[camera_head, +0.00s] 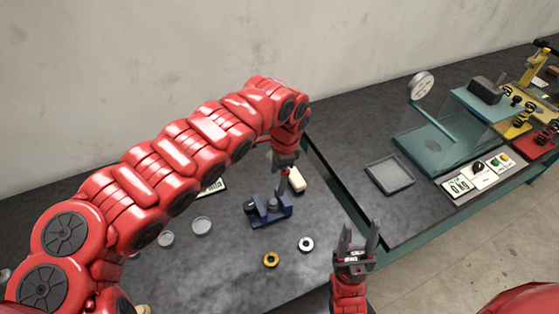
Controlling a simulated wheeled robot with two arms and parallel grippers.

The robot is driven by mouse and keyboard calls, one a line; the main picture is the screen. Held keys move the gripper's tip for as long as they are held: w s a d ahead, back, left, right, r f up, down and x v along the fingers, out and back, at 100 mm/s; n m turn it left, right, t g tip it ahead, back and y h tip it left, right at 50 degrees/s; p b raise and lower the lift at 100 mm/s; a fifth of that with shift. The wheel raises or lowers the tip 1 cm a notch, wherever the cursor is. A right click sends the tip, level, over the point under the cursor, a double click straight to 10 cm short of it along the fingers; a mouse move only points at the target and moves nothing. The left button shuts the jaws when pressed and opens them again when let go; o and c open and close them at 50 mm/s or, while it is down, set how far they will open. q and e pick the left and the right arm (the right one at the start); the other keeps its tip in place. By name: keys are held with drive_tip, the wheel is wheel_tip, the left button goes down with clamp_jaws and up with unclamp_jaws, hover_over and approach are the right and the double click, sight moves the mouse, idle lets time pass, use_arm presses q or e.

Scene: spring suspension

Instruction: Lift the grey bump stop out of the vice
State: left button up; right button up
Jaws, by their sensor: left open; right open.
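The blue vice (258,214) stands on the dark bench near the middle of the head view. A small grey piece that looks like the bump stop (273,204) sits between its jaws, partly hidden. My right gripper (359,234) is open and empty, at the bench's front right, apart from the vice.
A cream block (297,181) lies behind the vice. Round grey dishes (202,226) are at left. A grey tray (389,175) and a teal press (440,146) stand on the right bench.

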sight(272, 201)
use_arm(q)
drive_tip(key=f, duration=0.4)
drive_tip(key=a+f+p, duration=0.1)
drive_tip(key=f, duration=0.3)
drive_tip(key=f+p, duration=0.1)
drive_tip(key=f, duration=0.3)
drive_tip(key=shift+s+a+f, duration=0.1)
drive_tip(key=shift+a+f, duration=0.15)
clamp_jaws()
drive_tip(key=shift+r, duration=0.1)
drive_tip(key=shift+a+p, duration=0.2)
drive_tip(key=shift+p, duration=0.25)
drive_tip(key=shift+r+p, duration=2.85)
drive_tip(key=shift+r, duration=0.65)
